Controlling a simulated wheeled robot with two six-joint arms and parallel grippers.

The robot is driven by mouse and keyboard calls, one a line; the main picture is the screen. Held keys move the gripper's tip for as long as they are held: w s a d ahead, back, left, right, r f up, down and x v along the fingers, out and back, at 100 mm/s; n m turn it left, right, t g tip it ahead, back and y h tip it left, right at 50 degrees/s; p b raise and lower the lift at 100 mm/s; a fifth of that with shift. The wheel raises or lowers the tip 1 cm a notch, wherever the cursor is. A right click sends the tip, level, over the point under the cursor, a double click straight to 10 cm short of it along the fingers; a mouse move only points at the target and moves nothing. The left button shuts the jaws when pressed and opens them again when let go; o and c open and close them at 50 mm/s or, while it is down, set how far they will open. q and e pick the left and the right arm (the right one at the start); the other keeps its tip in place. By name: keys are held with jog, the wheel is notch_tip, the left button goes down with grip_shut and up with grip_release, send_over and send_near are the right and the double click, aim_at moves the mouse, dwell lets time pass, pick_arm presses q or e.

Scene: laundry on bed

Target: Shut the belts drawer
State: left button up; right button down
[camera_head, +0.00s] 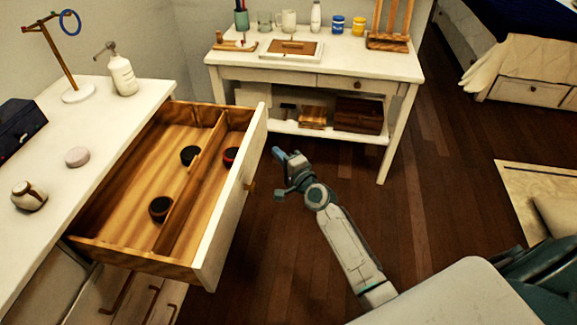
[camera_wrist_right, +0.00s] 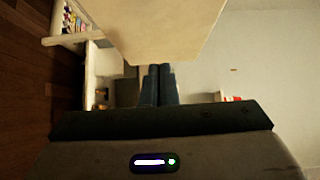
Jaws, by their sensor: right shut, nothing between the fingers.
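The belts drawer (camera_head: 232,215) is pulled far out of the white dresser (camera_head: 150,92) at the left. Inside its wooden tray lie several small dark rolled items, one of them red-edged. A small knob (camera_head: 251,185) sits on its white front. My right gripper (camera_head: 279,155) is just to the right of the drawer front, near its far end, and looks apart from it in the head view. Its fingers (camera_wrist_right: 158,84) are shut and empty in the right wrist view, with a large pale panel close ahead of them. My left gripper is not in view.
A white desk (camera_head: 225,70) stands behind. Dark wood floor (camera_head: 440,190) is clear at right.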

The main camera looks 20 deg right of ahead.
aim_at(258, 144)
jog(key=w+a, duration=0.2)
jog(key=shift+w+a, duration=0.15)
jog(key=shift+a, duration=0.25)
jog(key=shift+w+a, duration=0.15)
jog(key=shift+a, duration=0.15)
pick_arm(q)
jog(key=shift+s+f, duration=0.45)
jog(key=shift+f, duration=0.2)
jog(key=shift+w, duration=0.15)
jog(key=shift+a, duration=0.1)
pick_arm(e)
jog(key=shift+w, duration=0.1)
